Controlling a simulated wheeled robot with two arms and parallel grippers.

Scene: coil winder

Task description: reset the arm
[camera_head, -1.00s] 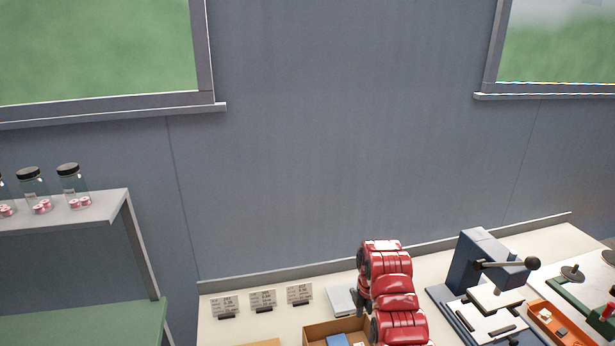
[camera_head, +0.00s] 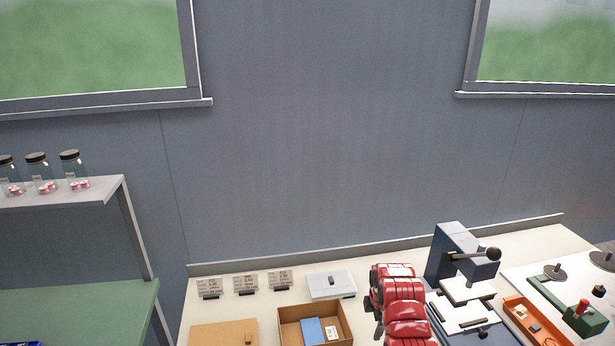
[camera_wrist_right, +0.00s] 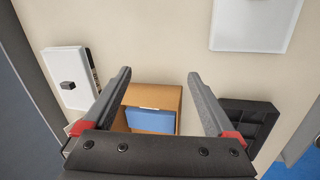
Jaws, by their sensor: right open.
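My right arm (camera_head: 405,305), red and segmented, reaches over the worktable in the head view. Its gripper fingers cannot be made out there. In the right wrist view my right gripper (camera_wrist_right: 159,76) is open, its two dark fingers wide apart with nothing between them. Below and beyond the fingers is an open cardboard box (camera_head: 290,318) with a blue item (camera_head: 313,330) in it; the box also shows in the wrist view (camera_wrist_right: 152,95). My left gripper is not in view.
A blue-grey press (camera_head: 452,255) with a black-knobbed lever stands right of the arm. Further right are an orange tray (camera_head: 545,343) and a green fixture (camera_head: 583,320). A white-lidded case (camera_head: 331,285) and small label cards (camera_head: 246,284) are at the back. A shelf (camera_head: 70,192) holds jars.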

